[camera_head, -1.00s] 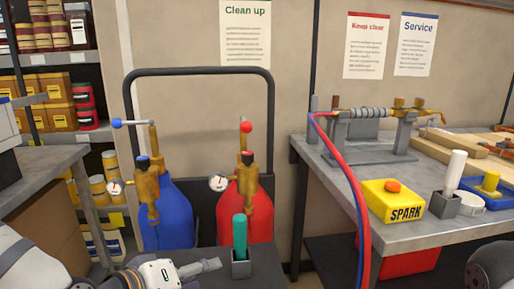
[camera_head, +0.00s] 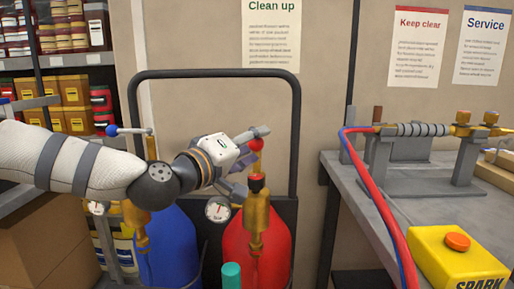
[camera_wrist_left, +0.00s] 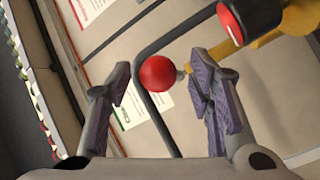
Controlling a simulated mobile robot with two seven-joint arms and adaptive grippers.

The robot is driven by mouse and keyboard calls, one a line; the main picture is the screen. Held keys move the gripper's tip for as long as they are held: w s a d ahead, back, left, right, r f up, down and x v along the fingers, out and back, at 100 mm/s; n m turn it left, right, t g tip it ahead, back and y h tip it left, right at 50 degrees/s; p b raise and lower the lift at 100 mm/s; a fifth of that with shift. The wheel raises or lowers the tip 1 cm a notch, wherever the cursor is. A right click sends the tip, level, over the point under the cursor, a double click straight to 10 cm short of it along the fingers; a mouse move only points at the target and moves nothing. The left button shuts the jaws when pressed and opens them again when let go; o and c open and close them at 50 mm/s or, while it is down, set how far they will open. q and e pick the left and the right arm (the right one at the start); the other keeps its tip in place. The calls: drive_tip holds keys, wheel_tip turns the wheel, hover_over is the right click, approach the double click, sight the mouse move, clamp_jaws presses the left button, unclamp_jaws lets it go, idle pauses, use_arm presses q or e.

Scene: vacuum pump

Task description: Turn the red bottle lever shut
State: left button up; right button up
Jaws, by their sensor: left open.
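The red bottle (camera_head: 238,250) stands in a black-framed rack with a brass valve (camera_head: 256,218) and a red-topped knob (camera_head: 257,178) above it. Its lever ends in a red ball (camera_head: 256,145), seen nearly end-on; most of the lever is hidden behind the ball. My left gripper (camera_head: 250,162) is open at the ball. In the left wrist view, the red ball (camera_wrist_left: 158,73) lies between the open fingers (camera_wrist_left: 163,85), with a gap on both sides. The red-topped knob (camera_wrist_left: 230,22) shows beyond it. My right gripper is out of view.
The blue bottle (camera_head: 170,245) stands left of the red one, its blue-ball lever (camera_head: 112,130) pointing left, close to my left arm. A gauge (camera_head: 217,209) sits below my gripper. A teal handle (camera_head: 232,275) is in front. A workbench (camera_head: 350,180) with hoses stands right.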

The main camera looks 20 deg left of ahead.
use_arm(q)
drive_tip(key=shift+w+d, duration=0.2)
drive_tip(key=shift+w, duration=0.4)
drive_tip(key=shift+r, duration=0.1)
clamp_jaws()
